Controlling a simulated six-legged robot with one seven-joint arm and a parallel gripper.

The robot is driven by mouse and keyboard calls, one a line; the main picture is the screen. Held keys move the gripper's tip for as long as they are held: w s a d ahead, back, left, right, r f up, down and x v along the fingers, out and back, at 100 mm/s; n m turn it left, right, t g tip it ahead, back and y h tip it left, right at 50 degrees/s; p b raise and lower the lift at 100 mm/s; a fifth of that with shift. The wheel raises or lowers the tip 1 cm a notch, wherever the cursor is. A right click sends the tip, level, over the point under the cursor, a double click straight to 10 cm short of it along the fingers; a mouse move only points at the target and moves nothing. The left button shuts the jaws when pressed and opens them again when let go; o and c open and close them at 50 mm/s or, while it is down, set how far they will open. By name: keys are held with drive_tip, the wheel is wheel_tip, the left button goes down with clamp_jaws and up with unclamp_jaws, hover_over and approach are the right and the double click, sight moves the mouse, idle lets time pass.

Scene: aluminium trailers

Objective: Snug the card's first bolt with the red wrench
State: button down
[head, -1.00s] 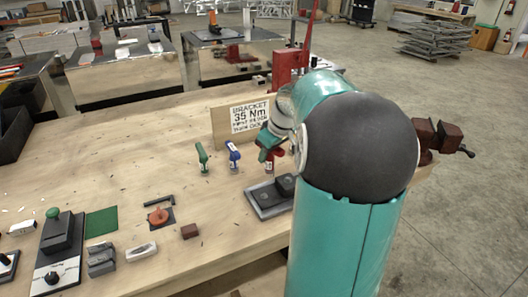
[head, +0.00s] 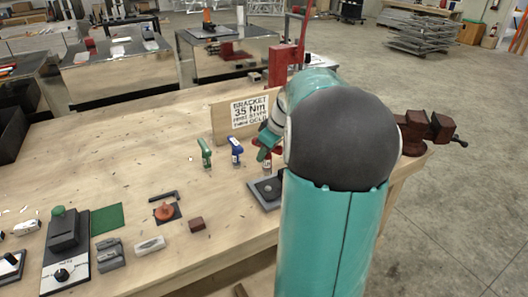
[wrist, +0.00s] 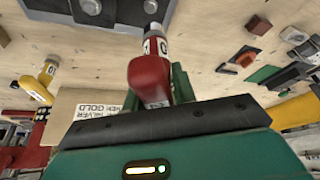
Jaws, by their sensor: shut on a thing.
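My gripper (head: 263,150) is shut on the red wrench (wrist: 150,78), seen from above its jaw plate in the wrist view. The wrench's pale tip points toward a dark bracket with silver bolt heads (wrist: 91,7) at the top edge. I cannot tell whether the tip touches a bolt. In the head view the bracket's grey plate (head: 258,199) lies below the gripper, partly hidden by my arm. The card (head: 249,110) stands behind and reads BRACKET 35 Nm, with smaller lines; in the wrist view SILVER and GOLD (wrist: 98,109) show upside down.
A green wrench (head: 205,152) and a blue wrench (head: 236,150) stand left of the gripper. A yellow one (wrist: 38,85) shows in the wrist view. A red-brown vise (head: 425,130) is at the right edge. The wooden table (head: 130,150) is clear at its middle left.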

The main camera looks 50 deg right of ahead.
sight(270, 168)
drive_tip(key=shift+s+r, duration=0.1)
drive_tip(key=shift+s, duration=0.15)
drive_tip(key=shift+w+f, duration=0.15)
drive_tip(key=shift+f, duration=3.2)
drive_tip(key=m+h, duration=0.1)
drive_tip(key=m, duration=0.2)
drive_tip(key=m+h, duration=0.1)
drive_tip(key=m, duration=0.2)
drive_tip(key=shift+d+m+h, duration=0.15)
drive_tip(key=shift+m+h, duration=0.15)
drive_tip(key=m+g+h, duration=0.1)
drive_tip(key=m, duration=0.2)
drive_tip(key=m+g+h, duration=0.1)
drive_tip(key=m, duration=0.3)
drive_tip(key=shift+d, duration=0.15)
drive_tip(key=m+g, duration=0.1)
drive_tip(key=m, duration=0.2)
drive_tip(key=shift+s+h, duration=0.2)
drive_tip(key=shift+h, duration=0.1)
drive_tip(key=m+g, duration=0.1)
drive_tip(key=m, duration=0.1)
drive_tip(key=m+g, duration=0.1)
drive_tip(key=m, duration=0.1)
drive_tip(key=shift+s+d+f+m, duration=0.1)
drive_tip(key=shift+s+d+m, duration=0.05)
drive_tip(key=shift+m, duration=0.15)
drive_tip(key=shift+r, duration=3.45)
drive_tip(key=shift+f, duration=0.1)
